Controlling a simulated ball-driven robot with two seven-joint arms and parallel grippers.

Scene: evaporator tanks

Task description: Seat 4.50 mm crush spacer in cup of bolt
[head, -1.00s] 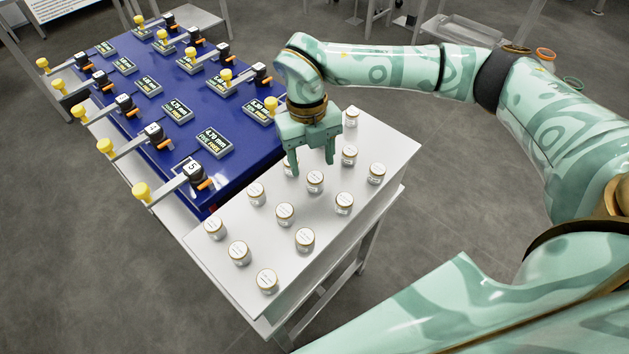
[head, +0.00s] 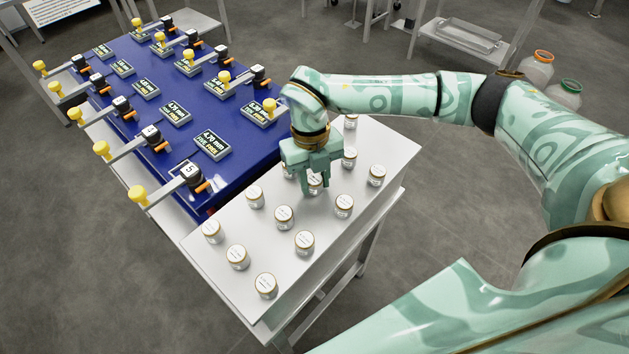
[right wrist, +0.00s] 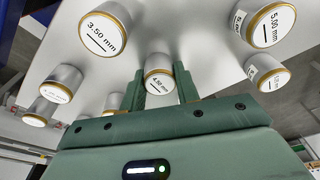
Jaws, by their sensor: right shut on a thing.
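The spacers are small silvery cylinders with white labelled tops and gold rims. The one labelled 4.50 mm (right wrist: 159,82) is between the fingers of my right gripper (head: 315,186), low over the white table. My right gripper is shut on it; the fingers partly hide it in the head view. I cannot tell whether it still touches the table. On the blue tank top (head: 170,80) several bolts with grey levers and yellow knobs stand in rows; a near one (head: 165,185) has a tag 5. No cup can be made out clearly. My left gripper is not in view.
Other spacers stand close around on the white table (head: 215,270), including one labelled 3.50 mm (right wrist: 103,30) and one labelled 5.00 mm (right wrist: 270,25). Small display plates (head: 212,145) sit between the bolt rows. Two lidded jars (head: 538,68) stand at the right.

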